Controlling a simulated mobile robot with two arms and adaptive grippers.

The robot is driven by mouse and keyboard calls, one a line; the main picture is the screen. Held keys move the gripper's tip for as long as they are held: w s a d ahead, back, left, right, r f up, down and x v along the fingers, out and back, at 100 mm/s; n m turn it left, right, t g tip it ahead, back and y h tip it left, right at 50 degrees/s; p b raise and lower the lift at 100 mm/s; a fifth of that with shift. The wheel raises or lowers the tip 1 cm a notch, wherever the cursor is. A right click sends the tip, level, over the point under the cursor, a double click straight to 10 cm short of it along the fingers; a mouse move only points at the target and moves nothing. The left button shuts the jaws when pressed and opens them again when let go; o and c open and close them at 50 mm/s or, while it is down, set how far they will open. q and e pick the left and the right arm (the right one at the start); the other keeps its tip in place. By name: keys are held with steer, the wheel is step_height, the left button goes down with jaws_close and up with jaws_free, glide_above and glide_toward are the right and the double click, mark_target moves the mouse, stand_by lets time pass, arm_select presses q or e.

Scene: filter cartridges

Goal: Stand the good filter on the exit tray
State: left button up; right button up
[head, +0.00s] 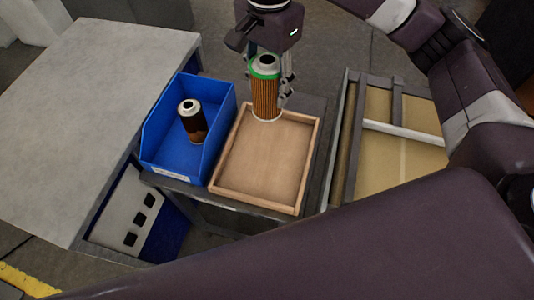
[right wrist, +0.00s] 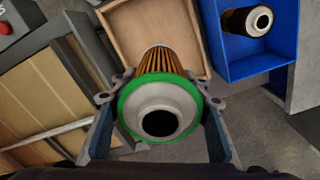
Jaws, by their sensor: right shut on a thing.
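My right gripper (head: 270,72) is shut on the good filter (head: 266,99), a cartridge with clean orange pleats, a green top ring and a pale cap with a dark hole. It is held upright at the far edge of the exit tray (head: 230,187), a shallow wooden tray that is otherwise empty. In the right wrist view the filter (right wrist: 160,98) sits between the two fingers, its far end against the tray (right wrist: 150,18). I cannot tell whether its base touches the tray. My left gripper is not in view.
A blue bin (head: 222,130) stands left of the tray and holds a second filter (head: 192,121) with dark, stained pleats. A grey table (head: 85,110) is at the left. A framed structure with tan panels (head: 385,165) is at the right.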

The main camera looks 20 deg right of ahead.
mark_target(270, 110)
steer(key=shift+f, duration=0.15)
steer(key=f, duration=0.2)
steer(key=f+p, duration=0.1)
steer(key=f, duration=0.3)
steer(key=shift+s+d+f+p, duration=0.15)
steer(key=shift+s+f+p, duration=0.15)
steer(key=shift+f, duration=0.1)
step_height(270, 110, down, 13)
steer(key=p, duration=0.2)
steer(key=shift+w+r+p, duration=0.1)
steer(key=shift+r+p, duration=0.1)
steer(key=shift+p, duration=0.2)
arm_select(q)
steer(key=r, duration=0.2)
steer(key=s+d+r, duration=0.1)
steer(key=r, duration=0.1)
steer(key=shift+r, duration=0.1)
